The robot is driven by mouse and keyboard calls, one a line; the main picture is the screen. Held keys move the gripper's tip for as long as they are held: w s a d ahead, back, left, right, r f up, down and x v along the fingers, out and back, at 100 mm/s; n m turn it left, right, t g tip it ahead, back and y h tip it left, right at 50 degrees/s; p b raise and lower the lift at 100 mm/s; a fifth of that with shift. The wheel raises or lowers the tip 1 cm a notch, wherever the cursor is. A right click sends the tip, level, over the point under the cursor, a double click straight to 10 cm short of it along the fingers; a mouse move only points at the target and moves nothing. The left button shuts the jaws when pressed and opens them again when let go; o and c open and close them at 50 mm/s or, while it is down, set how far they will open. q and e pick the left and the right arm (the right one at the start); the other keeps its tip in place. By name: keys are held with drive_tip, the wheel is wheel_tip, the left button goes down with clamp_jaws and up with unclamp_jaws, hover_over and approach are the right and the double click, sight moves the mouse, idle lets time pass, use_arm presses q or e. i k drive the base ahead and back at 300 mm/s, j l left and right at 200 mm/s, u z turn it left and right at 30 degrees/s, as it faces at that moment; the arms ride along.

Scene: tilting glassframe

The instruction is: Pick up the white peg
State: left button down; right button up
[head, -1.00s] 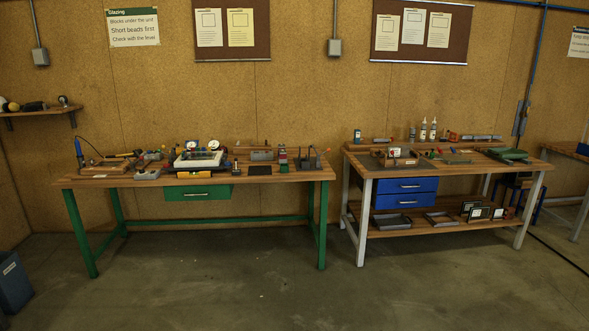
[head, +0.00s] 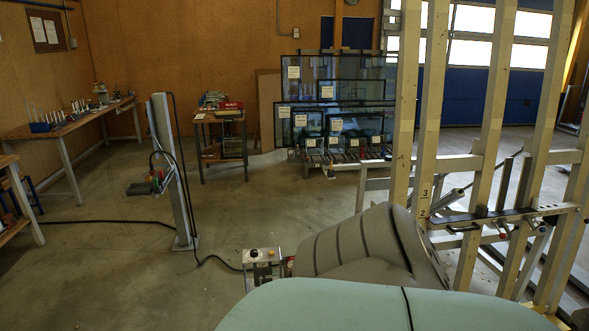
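I cannot make out a white peg for certain. The tilting frame (head: 487,125), with pale upright slats and metal rails, stands close on the right. A dark crossbar (head: 500,215) on it carries small handles, one with a red end and one with a black end. On the far left bench, several thin white upright pieces stand by a blue holder (head: 39,127); they are too small to identify.
A grey post (head: 170,170) with a cable stands left of centre. A control box (head: 262,256) stands low at the front. Behind are a small table (head: 220,117) and racked glass panes (head: 330,90). The floor (head: 110,260) at left is mostly clear, crossed by a cable.

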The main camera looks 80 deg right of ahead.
sight(536, 201)
drive_tip(key=z, duration=0.4)
drive_tip(key=l+z, duration=0.15)
drive_tip(key=z, duration=0.25)
drive_tip(key=k+l+z, duration=0.1)
drive_tip(key=z, duration=0.3)
drive_tip(key=l+z, duration=0.1)
drive_tip(key=z, duration=0.3)
drive_tip(key=l+z, duration=0.5)
drive_tip(key=i+l+z, duration=0.15)
drive_tip(key=l+z, duration=0.35)
drive_tip(key=i+l+z, duration=0.3)
drive_tip(key=l, duration=0.15)
drive_tip(key=i+l+z, duration=0.35)
drive_tip(key=i+l, duration=0.4)
drive_tip(key=l, duration=0.15)
drive_tip(key=i+l+z, duration=0.1)
drive_tip(key=i+l, duration=0.3)
drive_tip(key=l, duration=0.2)
drive_tip(key=i+l, duration=0.4)
drive_tip(key=l, duration=0.15)
